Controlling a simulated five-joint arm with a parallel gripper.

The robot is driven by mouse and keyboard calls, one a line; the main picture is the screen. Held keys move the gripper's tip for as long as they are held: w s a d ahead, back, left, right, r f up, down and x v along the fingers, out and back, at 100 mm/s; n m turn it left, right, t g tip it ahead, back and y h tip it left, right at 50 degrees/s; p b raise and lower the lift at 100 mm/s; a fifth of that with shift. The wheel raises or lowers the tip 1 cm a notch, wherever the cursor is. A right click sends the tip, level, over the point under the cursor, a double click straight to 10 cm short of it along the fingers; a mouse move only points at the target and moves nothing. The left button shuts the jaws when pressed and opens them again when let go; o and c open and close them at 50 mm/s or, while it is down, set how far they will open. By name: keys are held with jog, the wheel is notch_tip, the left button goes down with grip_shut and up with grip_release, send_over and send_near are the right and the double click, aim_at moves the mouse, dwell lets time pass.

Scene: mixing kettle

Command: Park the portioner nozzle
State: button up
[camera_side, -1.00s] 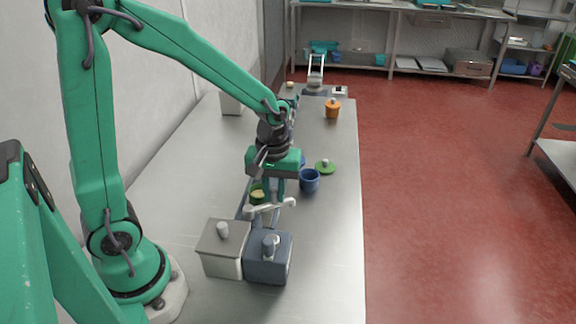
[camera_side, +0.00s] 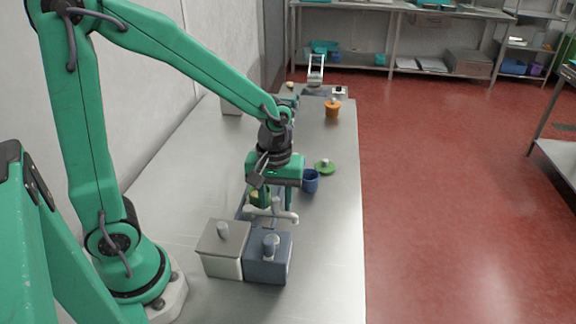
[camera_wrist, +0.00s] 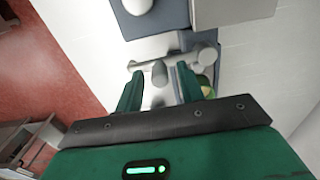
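The portioner nozzle (camera_side: 285,215) is a pale grey pipe with rounded ends. It lies level behind the two boxes at the near end of the bench. It also shows in the wrist view (camera_wrist: 172,60), running across the picture just beyond the fingertips. A short grey post (camera_wrist: 159,73) stands out from it between my fingers. My gripper (camera_side: 277,206) points down at the nozzle with its fingers apart. In the wrist view my gripper (camera_wrist: 159,74) straddles the post, with gaps visible on both sides. Contact with the pipe cannot be told.
A light steel box (camera_side: 222,250) and a blue-grey box (camera_side: 268,258), each with a knob, stand in front. A blue cup (camera_side: 311,181), green lid (camera_side: 325,167) and orange pot (camera_side: 332,109) stand farther along the bench (camera_side: 330,240). A green-yellow item (camera_wrist: 206,88) sits beside the right finger.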

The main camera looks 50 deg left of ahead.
jog(key=shift+r, duration=3.2)
jog(key=shift+r, duration=0.1)
notch_tip(320, 180, up, 7)
